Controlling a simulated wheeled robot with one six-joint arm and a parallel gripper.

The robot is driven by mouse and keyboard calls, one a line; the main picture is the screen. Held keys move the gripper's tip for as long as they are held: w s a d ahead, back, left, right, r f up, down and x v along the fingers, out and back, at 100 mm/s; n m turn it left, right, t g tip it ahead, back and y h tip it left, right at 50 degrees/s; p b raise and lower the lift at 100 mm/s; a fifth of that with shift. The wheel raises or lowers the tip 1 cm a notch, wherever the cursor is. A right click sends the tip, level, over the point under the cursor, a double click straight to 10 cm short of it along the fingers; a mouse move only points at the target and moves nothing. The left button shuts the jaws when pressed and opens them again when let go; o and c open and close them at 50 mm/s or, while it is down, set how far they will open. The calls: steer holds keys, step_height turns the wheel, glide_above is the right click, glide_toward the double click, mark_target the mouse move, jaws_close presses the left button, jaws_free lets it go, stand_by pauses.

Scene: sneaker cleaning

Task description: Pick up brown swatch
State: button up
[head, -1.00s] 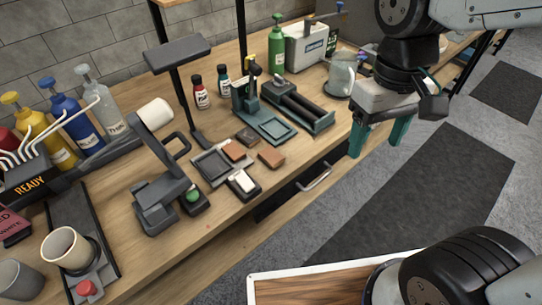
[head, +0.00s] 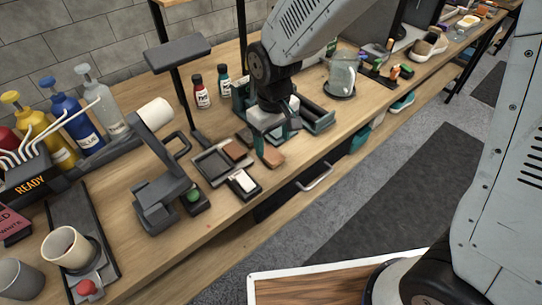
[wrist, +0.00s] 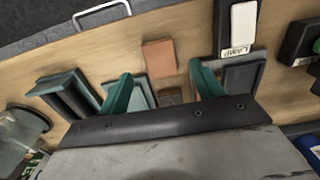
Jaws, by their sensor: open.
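My gripper (head: 266,140) is open and empty, pointing down over the workbench beside the swatches. In the wrist view its two teal fingers (wrist: 161,72) are spread wide. A reddish-brown swatch (head: 273,157) lies loose on the wood; in the wrist view it (wrist: 159,58) shows between and just beyond the fingertips. A darker brown swatch (head: 246,136) lies close by, and in the wrist view it (wrist: 170,96) is partly hidden by the gripper body. Another brown swatch (head: 235,150) sits at the grey tray's (head: 211,166) edge. I cannot tell the height gap.
A dark block with a white label (head: 243,183) lies in front of the swatches. A dark green rack (head: 318,122) stands to the right, with a glass jug (head: 342,74) beyond. A grey stand (head: 158,200) is at left. A drawer handle (head: 315,178) juts from the bench front.

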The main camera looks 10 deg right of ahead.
mark_target(272, 155)
steer(key=f, duration=0.4)
steer(key=shift+w+a+f, duration=0.15)
steer(key=shift+a+f, duration=0.05)
steer(key=shift+f, duration=0.15)
steer(key=c, duration=1.1)
steer(key=shift+r, duration=0.15)
steer(key=shift+c, duration=0.2)
